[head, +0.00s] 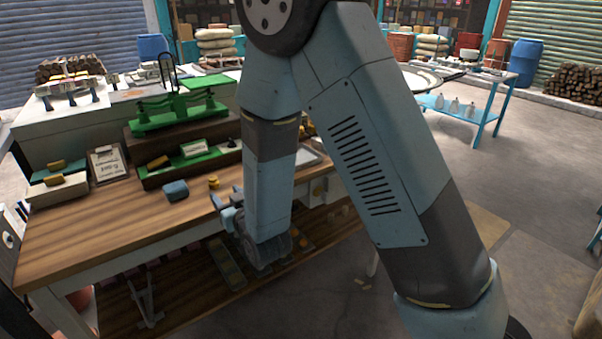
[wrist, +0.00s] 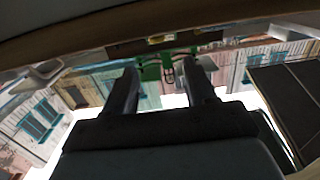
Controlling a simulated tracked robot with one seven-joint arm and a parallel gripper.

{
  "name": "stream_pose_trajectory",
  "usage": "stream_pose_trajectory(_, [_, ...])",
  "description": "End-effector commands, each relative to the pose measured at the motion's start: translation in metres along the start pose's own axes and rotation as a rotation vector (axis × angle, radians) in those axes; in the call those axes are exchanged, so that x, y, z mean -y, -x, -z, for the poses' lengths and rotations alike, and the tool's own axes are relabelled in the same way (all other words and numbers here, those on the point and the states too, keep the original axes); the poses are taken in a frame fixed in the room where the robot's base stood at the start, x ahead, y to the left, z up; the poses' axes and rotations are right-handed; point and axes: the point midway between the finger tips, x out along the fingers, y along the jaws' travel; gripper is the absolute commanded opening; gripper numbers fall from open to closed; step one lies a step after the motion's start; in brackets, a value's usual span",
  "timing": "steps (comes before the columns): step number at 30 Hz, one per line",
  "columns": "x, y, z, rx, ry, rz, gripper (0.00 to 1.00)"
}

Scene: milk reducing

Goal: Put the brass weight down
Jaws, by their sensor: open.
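A small brass weight (head: 213,181) stands on the wooden table (head: 100,228), near its front edge and right of a blue-grey block (head: 176,190). My gripper (head: 227,202) is low at the table's front edge, just on the near side of the brass weight. It looks apart from the weight, though the exact gap is hard to judge. In the wrist view my gripper (wrist: 160,72) shows two spread fingers with nothing held between them. The brass weight cannot be made out in the wrist view.
A green balance scale (head: 180,108) stands on a raised stand behind. A green tray (head: 190,165) with a yellow block and a white card lies in front of it. A white card holder (head: 107,163) stands left. The table's left front is clear.

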Motion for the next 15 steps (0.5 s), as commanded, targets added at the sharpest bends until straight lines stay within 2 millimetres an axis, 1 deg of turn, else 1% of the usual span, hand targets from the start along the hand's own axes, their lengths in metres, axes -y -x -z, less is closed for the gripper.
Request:
stream_pose_trajectory(5, [-0.007,-0.001,0.003,0.004,-0.002,-0.01,0.55])
stream_pose_trajectory(8, [-0.018,-0.002,0.012,0.026,-0.01,-0.025,0.55])
stream_pose_trajectory(11, [-0.039,-0.002,0.028,0.072,-0.026,-0.05,0.55])
stream_pose_trajectory(12, [-0.049,-0.002,0.035,0.095,-0.033,-0.062,0.55])
stream_pose_trajectory(15, [-0.072,0.004,0.052,0.159,-0.05,-0.088,0.55])
